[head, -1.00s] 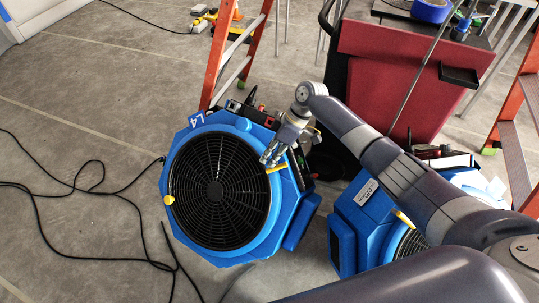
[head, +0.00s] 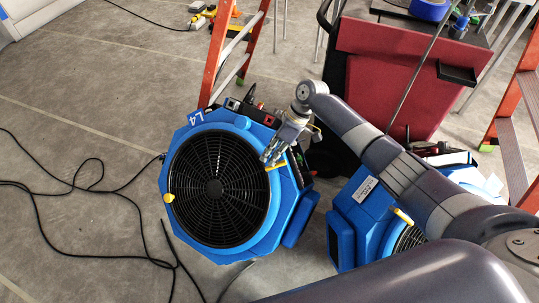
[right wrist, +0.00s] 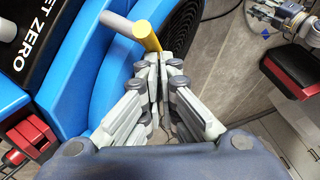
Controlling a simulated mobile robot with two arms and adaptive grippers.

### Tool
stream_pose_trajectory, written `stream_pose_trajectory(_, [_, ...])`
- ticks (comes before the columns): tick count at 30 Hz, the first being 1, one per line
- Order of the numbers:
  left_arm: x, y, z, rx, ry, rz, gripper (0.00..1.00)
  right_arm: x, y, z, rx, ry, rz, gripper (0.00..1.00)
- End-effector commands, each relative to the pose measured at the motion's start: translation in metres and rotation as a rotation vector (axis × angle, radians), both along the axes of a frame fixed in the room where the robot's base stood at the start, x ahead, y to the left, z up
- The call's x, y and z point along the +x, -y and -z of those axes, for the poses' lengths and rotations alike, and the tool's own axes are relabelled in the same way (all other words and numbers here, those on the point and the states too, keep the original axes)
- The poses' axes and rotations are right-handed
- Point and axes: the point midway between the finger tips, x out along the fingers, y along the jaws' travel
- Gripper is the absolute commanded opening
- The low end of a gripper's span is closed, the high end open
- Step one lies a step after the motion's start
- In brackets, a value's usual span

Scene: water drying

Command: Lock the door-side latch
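I cannot tell which latch is door-side.
A second blue fan (head: 347,222) stands close on the right, under my right arm. An orange ladder (head: 216,60) and a dark red panel (head: 395,70) are behind. Black cables (head: 60,190) lie on the floor at left.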

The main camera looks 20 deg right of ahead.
Motion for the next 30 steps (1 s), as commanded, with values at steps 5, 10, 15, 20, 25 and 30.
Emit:
stream_pose_trajectory(5, [-0.007,0.001,0.002,0.0,-0.015,0.001,0.4,0.0,0.017,-0.018,-0.011,-0.006,0.003,0.0])
stream_pose_trajectory(10, [-0.005,0.0,0.002,0.0,-0.01,0.001,0.4,0.003,0.026,-0.044,-0.006,0.0,0.002,0.0])
stream_pose_trajectory(15, [-0.003,0.0,0.001,0.0,-0.006,0.001,0.4,0.005,0.033,-0.061,-0.003,0.003,0.001,0.0])
stream_pose_trajectory(20, [-0.001,0.0,0.001,0.001,-0.003,0.001,0.4,0.006,0.035,-0.067,0.0,0.004,0.001,0.0])
stream_pose_trajectory(25, [-0.001,-0.001,0.0,0.0,-0.001,0.001,0.4,0.006,0.035,-0.068,0.0,0.004,0.001,0.0])
stream_pose_trajectory(30, [0.0,-0.001,0.0,0.001,-0.001,0.001,0.4,0.006,0.035,-0.068,0.0,0.005,0.002,0.0])
